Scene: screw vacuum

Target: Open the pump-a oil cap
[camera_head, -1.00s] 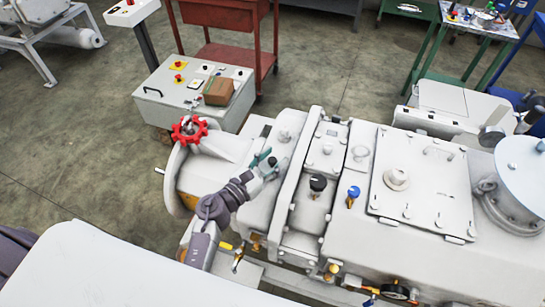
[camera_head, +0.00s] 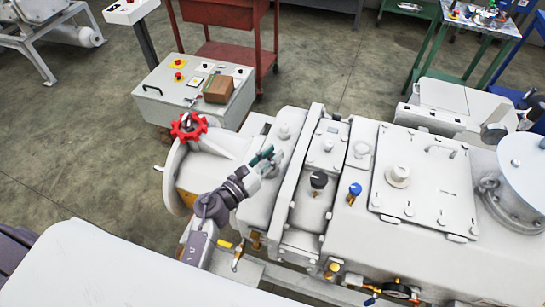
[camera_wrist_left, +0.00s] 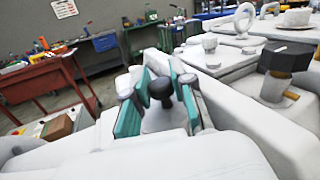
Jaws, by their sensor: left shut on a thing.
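My left gripper (camera_head: 268,158) reaches over the left end of the large white pump (camera_head: 265,200). In the left wrist view its teal-padded fingers (camera_wrist_left: 158,100) stand on both sides of a small dark round-topped cap (camera_wrist_left: 160,88) and are shut on it. The cap stands on a white rounded fitting (camera_wrist_left: 165,118) of the pump. In the head view this cap is hidden by the fingers. I cannot read any label that marks it as pump-a's oil cap. My right gripper is not in view.
A black knob (camera_head: 318,180) and a blue knob (camera_head: 354,189) stand on the pump right of the gripper. A red handwheel (camera_head: 189,127) is at its left end. A grey control box (camera_head: 175,103) with a cardboard box (camera_head: 218,89) stands behind.

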